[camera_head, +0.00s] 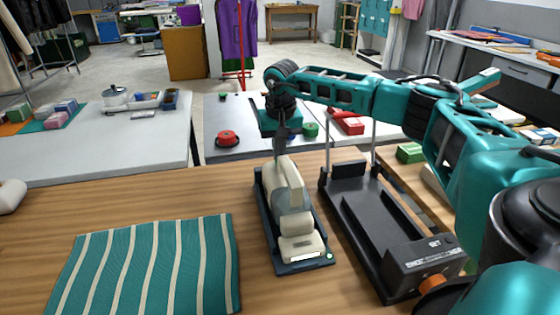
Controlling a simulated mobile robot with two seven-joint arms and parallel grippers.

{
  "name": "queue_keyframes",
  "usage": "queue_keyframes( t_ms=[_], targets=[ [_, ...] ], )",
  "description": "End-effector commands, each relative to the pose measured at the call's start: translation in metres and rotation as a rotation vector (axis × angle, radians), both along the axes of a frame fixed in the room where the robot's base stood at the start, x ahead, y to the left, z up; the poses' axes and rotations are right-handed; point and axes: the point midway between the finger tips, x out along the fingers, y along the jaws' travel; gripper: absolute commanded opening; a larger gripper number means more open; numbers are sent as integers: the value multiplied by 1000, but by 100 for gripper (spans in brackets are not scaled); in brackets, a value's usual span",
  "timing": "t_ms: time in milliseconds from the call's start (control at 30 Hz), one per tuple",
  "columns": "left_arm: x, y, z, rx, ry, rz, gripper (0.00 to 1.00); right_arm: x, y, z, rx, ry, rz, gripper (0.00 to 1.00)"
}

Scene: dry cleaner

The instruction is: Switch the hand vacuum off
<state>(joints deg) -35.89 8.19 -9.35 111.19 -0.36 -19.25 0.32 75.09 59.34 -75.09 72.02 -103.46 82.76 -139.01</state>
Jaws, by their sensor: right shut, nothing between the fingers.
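The hand vacuum (287,185) is cream with a grey, see-through middle part. It lies in a dark tray-like base (264,206) on the wooden table, long side pointing away from me. A small green light (330,256) shows at the base's near right corner. My right gripper (279,150) points down at the far end of the vacuum. Its fingers are shut with nothing between them, and the tips are at or just above the vacuum's upper end; I cannot tell whether they touch. No switch can be made out. My left gripper is out of view.
A black stand (375,215) with upright posts and an orange knob (432,283) is close on the right. A striped teal cloth (150,268) lies at the left front. A red round object (227,138) and a green one (310,130) sit on the grey table behind.

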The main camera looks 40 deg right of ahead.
Motion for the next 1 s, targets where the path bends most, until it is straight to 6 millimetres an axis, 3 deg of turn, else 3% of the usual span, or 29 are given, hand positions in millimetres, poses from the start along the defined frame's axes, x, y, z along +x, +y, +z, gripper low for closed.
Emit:
queue_keyframes(
  t_ms=[133,700,1000],
  targets=[
    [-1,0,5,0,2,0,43,-2,1,2,0,9,1,0],
    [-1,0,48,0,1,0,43,-1,1,50,0,6,1,0],
    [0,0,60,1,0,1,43,-1,0,68,0,6,1,0]
  ],
)
